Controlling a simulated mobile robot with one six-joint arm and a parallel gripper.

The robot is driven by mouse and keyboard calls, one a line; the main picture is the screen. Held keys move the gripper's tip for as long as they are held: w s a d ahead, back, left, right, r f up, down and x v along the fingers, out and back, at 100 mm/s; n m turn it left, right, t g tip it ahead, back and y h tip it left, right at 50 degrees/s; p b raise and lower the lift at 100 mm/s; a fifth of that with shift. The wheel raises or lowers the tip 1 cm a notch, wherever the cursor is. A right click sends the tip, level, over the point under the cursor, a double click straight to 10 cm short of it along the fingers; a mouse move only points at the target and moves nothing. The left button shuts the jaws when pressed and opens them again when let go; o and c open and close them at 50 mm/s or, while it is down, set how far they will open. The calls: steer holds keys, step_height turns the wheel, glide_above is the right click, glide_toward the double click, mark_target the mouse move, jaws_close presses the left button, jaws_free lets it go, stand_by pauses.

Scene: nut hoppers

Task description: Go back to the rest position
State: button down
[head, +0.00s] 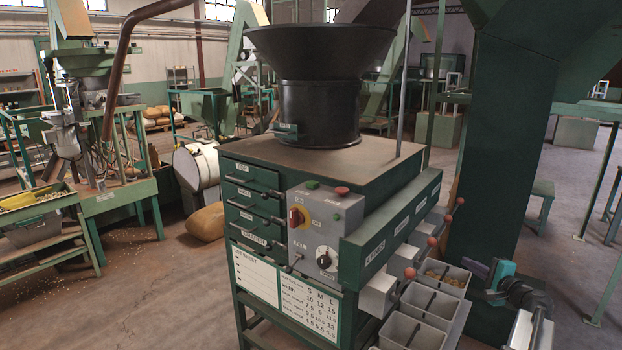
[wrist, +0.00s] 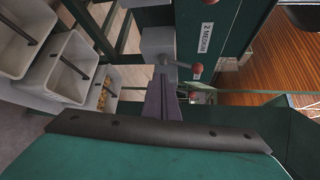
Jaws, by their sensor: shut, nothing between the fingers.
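My gripper (head: 473,265) is at the right of the head view, beside the row of grey bins and in front of the green column. Its dark purple fingers are together with nothing between them. In the wrist view the closed fingers (wrist: 164,85) point toward a grey chute (wrist: 157,42) under the green panel labelled "2 MEDIUM" (wrist: 207,36). I cannot tell whether they touch it.
Grey bins (head: 412,331) stand right of the green hopper machine (head: 300,160); one bin (head: 445,277) holds nuts. Red-knobbed levers (head: 410,273) stick out above them. A green column (head: 500,150) rises behind my gripper. Open floor (head: 570,210) lies at right.

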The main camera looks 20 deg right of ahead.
steer(key=w+a+f+n+g+y, duration=0.3)
steer(key=a+f+n+g, duration=0.1)
steer(key=a+f, duration=1.1)
steer(key=w+a+f+n+g+y, duration=0.3)
steer(key=a+f, duration=0.9)
steer(key=a, duration=0.5)
steer(key=s+a+f+n+g+y, duration=0.1)
steer(key=s+a+f+n+g, duration=0.2)
steer(key=s+a+f, duration=0.35)
steer(key=s+a+f+n+g, duration=0.25)
steer(key=a+f, duration=0.45)
steer(key=a, duration=0.4)
steer(key=s+a+f+n+g+h, duration=0.1)
steer(key=s+a+f+n+g, duration=0.2)
steer(key=s, duration=0.5)
steer(key=s+a+f+n+g+h, duration=0.2)
steer(key=s+a+f+n, duration=0.1)
steer(key=s, duration=0.6)
steer(key=s+a+f+n+g+h, duration=0.2)
steer(key=s+a+f+n+g, duration=0.1)
steer(key=s, duration=0.6)
steer(key=shift+a+f+g, duration=0.35)
steer(key=shift+a+f, duration=0.2)
steer(key=shift+a, duration=0.65)
steer(key=shift+s+d, duration=0.1)
